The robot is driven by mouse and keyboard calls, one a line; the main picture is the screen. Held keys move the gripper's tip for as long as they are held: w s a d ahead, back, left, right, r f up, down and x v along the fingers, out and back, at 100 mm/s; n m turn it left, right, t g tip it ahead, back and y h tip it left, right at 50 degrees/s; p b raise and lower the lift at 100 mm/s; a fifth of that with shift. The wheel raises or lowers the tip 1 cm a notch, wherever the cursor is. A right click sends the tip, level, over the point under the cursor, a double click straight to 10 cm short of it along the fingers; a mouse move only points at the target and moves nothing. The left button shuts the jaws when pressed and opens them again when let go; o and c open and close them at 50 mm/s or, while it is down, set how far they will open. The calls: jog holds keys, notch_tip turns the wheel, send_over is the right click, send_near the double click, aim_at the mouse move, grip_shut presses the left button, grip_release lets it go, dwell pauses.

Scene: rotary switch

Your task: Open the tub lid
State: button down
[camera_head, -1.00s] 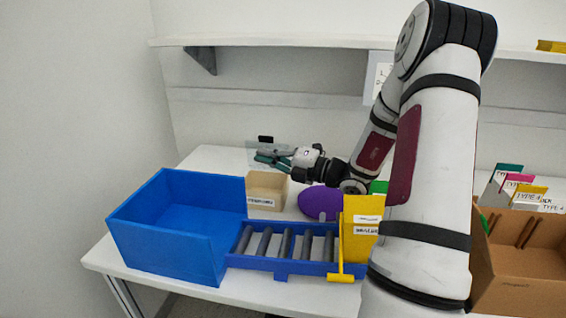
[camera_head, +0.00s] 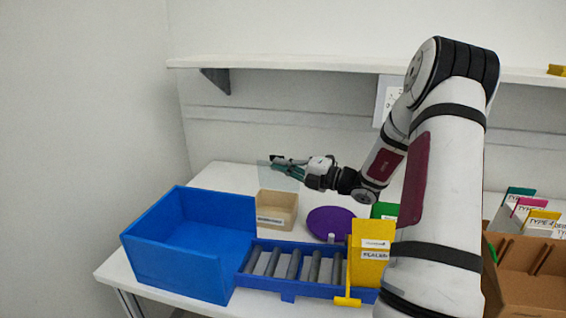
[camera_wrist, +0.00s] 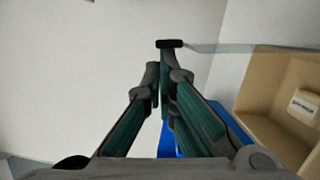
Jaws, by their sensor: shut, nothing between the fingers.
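The tan tub (camera_head: 277,209) with a white label stands on the table behind the blue tray, its inside partly visible. It also shows at the right of the wrist view (camera_wrist: 285,115). A clear lid (camera_head: 286,176) appears raised and upright at the tub's back, with a black handle at its upper left. In the wrist view the black handle (camera_wrist: 170,43) is just beyond my fingertips. My gripper (camera_head: 274,162) is shut and empty, in front of or beside the lid's upper edge. I cannot tell whether it touches the lid.
A large blue bin (camera_head: 190,245) is left of the tub. A purple disc (camera_head: 331,222) is to the right. A shelf (camera_head: 340,67) runs above; a cardboard box (camera_head: 520,270) is far right.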

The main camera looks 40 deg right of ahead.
aim_at(286, 177)
jog(key=w+d+m+p, duration=0.1)
jog(key=p, duration=0.2)
jog(key=w+d+r+m+p, duration=0.1)
jog(key=d+m+p, duration=0.1)
jog(key=p, duration=0.1)
jog(key=shift+w+r+g, duration=0.1)
jog(key=shift+r+g, duration=0.1)
jog(key=shift+g, duration=0.2)
jog(key=shift+w+d+f, duration=0.1)
jog(key=shift+w+d, duration=0.5)
jog(key=shift+d, duration=0.05)
jog(key=shift+s+a, duration=0.1)
jog(key=shift+s+a+p, duration=0.2)
jog(key=shift+p, duration=0.3)
jog(key=s+d+r+p, duration=0.1)
jog(key=s+r, duration=0.1)
jog(key=s, duration=0.9)
jog(key=shift+d+p, duration=0.35)
jog(key=shift+p, duration=0.05)
